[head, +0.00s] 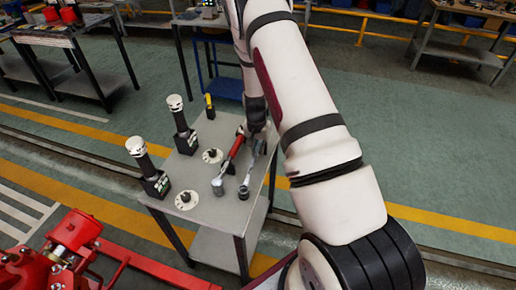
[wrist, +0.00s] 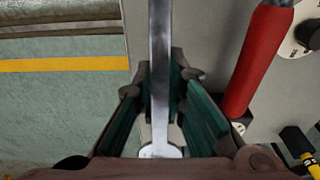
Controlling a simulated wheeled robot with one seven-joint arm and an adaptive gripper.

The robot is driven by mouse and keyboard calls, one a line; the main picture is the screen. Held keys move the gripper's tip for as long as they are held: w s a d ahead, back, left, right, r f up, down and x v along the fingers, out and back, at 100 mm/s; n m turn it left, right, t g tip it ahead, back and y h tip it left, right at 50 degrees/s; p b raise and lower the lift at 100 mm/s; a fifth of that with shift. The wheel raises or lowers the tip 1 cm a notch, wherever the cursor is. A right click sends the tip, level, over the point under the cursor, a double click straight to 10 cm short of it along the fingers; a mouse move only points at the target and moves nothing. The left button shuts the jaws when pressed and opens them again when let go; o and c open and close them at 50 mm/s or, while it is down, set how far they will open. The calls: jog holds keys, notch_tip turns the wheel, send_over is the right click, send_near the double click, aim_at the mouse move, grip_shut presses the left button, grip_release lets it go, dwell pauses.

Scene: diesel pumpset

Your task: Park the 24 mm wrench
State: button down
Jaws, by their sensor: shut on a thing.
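A grey metal wrench (wrist: 160,40) runs between my fingers in the wrist view; no size mark can be read. In the head view the wrench (head: 247,174) is along the right side of the small grey table (head: 219,216). My gripper (wrist: 161,88) is shut on its shaft, with a teal-lined finger on each side. In the head view my gripper (head: 257,127) is at the table's far right side, partly hidden by my arm. I cannot tell whether the wrench touches the tabletop.
Two black posts with white caps (head: 175,104) (head: 137,147), two white discs (head: 212,156) (head: 187,201) and a yellow-black item (head: 209,103) are farther left.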

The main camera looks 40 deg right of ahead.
jog(key=shift+f+b, duration=0.35)
jog(key=shift+f, duration=0.65)
dwell(0.4)
jog(key=c, duration=1.6)
grip_release()
jog(key=shift+o, duration=0.2)
jog(key=r, duration=0.8)
jog(key=s+a+r, duration=0.1)
jog(key=r, duration=0.3)
jog(key=shift+a, duration=0.1)
